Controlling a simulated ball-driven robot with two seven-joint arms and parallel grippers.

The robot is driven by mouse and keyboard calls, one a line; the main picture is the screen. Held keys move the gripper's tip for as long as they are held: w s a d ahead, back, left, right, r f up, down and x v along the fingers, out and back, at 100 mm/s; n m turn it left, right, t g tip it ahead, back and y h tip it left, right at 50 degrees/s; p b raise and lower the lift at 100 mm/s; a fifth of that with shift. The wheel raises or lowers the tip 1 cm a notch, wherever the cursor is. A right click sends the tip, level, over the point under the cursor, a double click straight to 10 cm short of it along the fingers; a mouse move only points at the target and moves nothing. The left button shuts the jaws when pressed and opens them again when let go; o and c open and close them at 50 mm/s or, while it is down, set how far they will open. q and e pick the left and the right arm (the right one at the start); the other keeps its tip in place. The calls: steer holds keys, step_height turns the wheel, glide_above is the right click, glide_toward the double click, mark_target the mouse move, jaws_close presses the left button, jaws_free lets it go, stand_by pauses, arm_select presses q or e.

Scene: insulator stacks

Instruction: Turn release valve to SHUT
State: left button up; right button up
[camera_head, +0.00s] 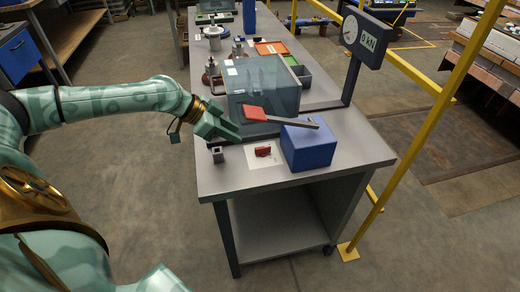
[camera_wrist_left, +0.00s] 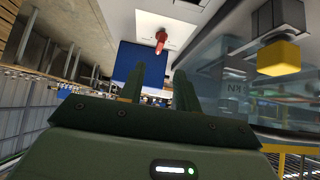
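The release valve appears to be the small red handle (camera_head: 263,151) on a white plate (camera_head: 258,159) at the near end of the bench; any lettering is too small to read. In the left wrist view the red handle (camera_wrist_left: 160,42) lies beyond the fingertips, apart from them. My left gripper (camera_head: 230,130) is above the near left edge of the bench, left of the handle and a little behind it. In the left wrist view its two fingers (camera_wrist_left: 158,80) stand apart with nothing between them. My right gripper is not in view.
A blue box (camera_head: 308,148) stands right of the valve, with a red-ended lever (camera_head: 257,114) above it. A clear shield (camera_head: 255,85) rises behind. A small grey post (camera_head: 217,155) stands left of the plate. A kN gauge (camera_head: 363,38) and yellow rail (camera_head: 425,125) are at right.

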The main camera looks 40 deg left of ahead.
mark_target(260, 148)
arm_select(q)
steer(key=b+x, duration=0.3)
steer(key=x, duration=0.7)
steer(key=shift+w+d+f, duration=0.1)
steer(key=shift+w+f, duration=0.1)
steer(key=shift+f, duration=0.05)
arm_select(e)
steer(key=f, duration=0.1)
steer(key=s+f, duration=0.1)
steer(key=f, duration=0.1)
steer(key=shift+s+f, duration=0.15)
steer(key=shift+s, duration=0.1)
arm_select(q)
jaws_close()
